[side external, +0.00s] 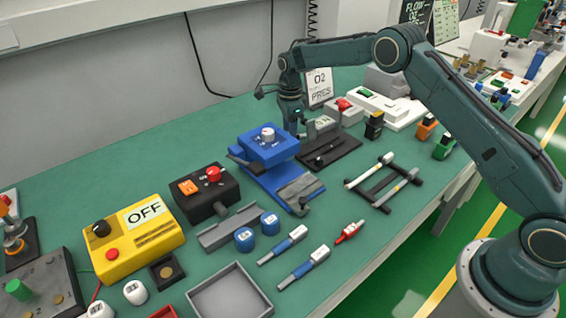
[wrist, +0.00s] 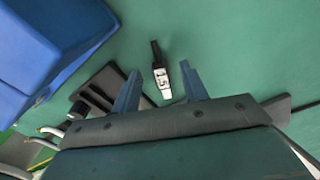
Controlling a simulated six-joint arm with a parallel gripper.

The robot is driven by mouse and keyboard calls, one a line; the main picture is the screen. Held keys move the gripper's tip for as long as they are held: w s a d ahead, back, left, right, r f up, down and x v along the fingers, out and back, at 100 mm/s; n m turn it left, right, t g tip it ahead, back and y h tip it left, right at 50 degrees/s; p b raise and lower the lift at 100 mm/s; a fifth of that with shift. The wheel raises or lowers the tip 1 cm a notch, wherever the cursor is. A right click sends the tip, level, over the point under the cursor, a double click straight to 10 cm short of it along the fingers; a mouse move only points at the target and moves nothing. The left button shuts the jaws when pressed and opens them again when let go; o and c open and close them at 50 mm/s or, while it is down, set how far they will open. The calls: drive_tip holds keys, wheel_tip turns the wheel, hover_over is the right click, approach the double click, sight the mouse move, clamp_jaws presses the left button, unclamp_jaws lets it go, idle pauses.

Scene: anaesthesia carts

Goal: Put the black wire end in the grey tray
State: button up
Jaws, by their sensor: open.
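The black wire end (wrist: 157,58) has a black tip and a white sleeve with dark marks. In the wrist view it lies on the green tabletop, in line with the gap between my fingers and apart from both. My gripper (wrist: 161,86) is open and empty, pointing down. In the side external view my gripper (side external: 291,126) is behind the blue device, and the black wire end cannot be made out there. The grey tray (side external: 262,291) is a square open box at the front edge of the picture, far from my gripper, and looks empty.
The blue device (side external: 268,150) stands close to my gripper; its blue body also fills the wrist view's upper left (wrist: 50,45). A dark plate (side external: 335,155) lies to the right. Blue wire ends (side external: 303,267) and a red one (side external: 349,232) lie right of the tray.

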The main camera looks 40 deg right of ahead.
drive_tip(key=shift+f, duration=0.65)
clamp_jaws()
